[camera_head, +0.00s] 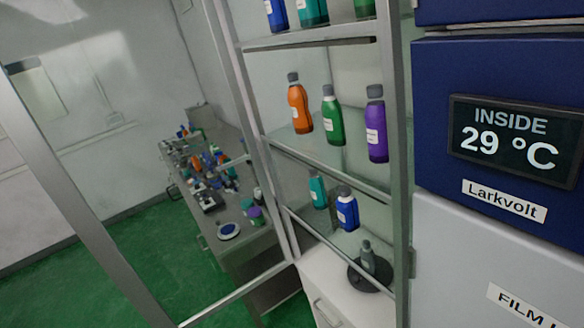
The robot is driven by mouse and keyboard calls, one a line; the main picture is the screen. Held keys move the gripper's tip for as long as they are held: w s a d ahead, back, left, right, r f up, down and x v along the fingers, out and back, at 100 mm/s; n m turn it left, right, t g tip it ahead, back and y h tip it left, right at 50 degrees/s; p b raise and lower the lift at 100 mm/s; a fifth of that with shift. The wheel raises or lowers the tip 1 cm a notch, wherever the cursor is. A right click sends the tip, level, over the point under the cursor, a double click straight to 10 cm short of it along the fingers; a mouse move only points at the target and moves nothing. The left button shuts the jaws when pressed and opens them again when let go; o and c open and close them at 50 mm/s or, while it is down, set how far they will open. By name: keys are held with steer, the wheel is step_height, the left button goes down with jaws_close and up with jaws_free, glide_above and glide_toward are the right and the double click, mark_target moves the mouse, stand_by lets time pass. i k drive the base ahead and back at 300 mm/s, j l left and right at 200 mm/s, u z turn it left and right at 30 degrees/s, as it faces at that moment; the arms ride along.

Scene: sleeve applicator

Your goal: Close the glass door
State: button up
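The glass door (75,195) is at the left, seen as a metal frame around a clear pane. It stands open, swung out from the left side of the shelf cabinet (270,180). Its slanting outer upright crosses the left of the view, and its bottom rail runs from the lower middle up toward the cabinet's left post. The top of the door is outside the view. The cabinet front is uncovered and its shelves are exposed. My gripper is not in view, so its place relative to the door cannot be told.
Shelves hold bottles, including orange (299,107), green (332,118), purple (376,128) and blue (347,211). A blue and grey appliance with an "INSIDE 29 °C" display (515,139) stands at right. A cluttered bench (250,250) shows through the pane. Green floor (90,250) is clear at left.

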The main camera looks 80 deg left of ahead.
mark_target(17, 122)
steer(key=k+j+z, duration=0.2)
steer(key=j+z, duration=0.25)
steer(key=k+j+z, duration=0.3)
steer(key=j+z, duration=0.15)
steer(key=k+j+z, duration=0.3)
steer(key=z, duration=0.15)
steer(key=k+j, duration=0.1)
steer(key=k, duration=0.5)
steer(key=k+j+u, duration=0.1)
steer(key=k, duration=0.45)
steer(key=k+j, duration=0.2)
steer(key=k, duration=0.4)
steer(key=k+j+u, duration=0.15)
steer(key=k, duration=0.45)
steer(key=k+u, duration=0.1)
steer(key=u, duration=0.7)
steer(key=k+j+u, duration=0.1)
steer(key=u, duration=0.25)
